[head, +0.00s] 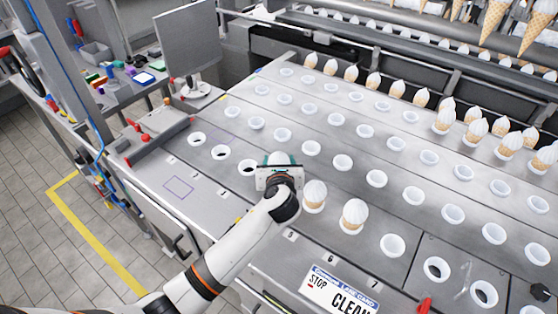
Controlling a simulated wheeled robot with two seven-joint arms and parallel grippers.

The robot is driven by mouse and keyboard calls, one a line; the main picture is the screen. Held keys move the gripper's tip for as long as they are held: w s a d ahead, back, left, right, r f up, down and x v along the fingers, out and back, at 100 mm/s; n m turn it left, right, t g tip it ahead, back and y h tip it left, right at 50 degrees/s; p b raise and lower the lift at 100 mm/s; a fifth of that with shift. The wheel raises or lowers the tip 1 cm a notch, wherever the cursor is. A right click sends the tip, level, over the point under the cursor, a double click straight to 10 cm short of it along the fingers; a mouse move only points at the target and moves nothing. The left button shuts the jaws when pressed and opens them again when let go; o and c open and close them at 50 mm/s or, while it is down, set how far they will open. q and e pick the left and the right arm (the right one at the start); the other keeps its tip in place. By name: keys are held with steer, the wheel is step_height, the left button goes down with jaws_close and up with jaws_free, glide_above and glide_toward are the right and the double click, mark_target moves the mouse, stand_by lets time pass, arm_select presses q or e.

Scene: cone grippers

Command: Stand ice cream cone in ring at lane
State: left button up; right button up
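My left gripper (280,165) is at the near row of rings, its arm coming in from the lower left. A white ice cream top (280,157) shows just beyond the gripper body, with teal finger pads beside it. The gripper hides the cone below, the ring under it and any finger gap. I cannot tell whether this cone stands in a ring or is held above one. To its right, two ice cream cones (314,191) (354,213) stand upright in rings of the same row. An empty white ring (392,245) follows. My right gripper is not in view.
Dark-holed rings (221,152) lie left of the gripper, and others (436,269) at the lower right. Empty rings fill the middle of the metal table (330,130). Several cones (443,115) stand along the back. A lane card (340,290) lies at the front edge.

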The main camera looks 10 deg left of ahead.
arm_select(q)
steer(key=shift+f+b, duration=0.55)
steer(key=shift+f, duration=0.75)
steer(key=o, duration=0.8)
steer(key=shift+o, duration=0.2)
steer(key=shift+s, duration=0.1)
steer(key=v, duration=1.2)
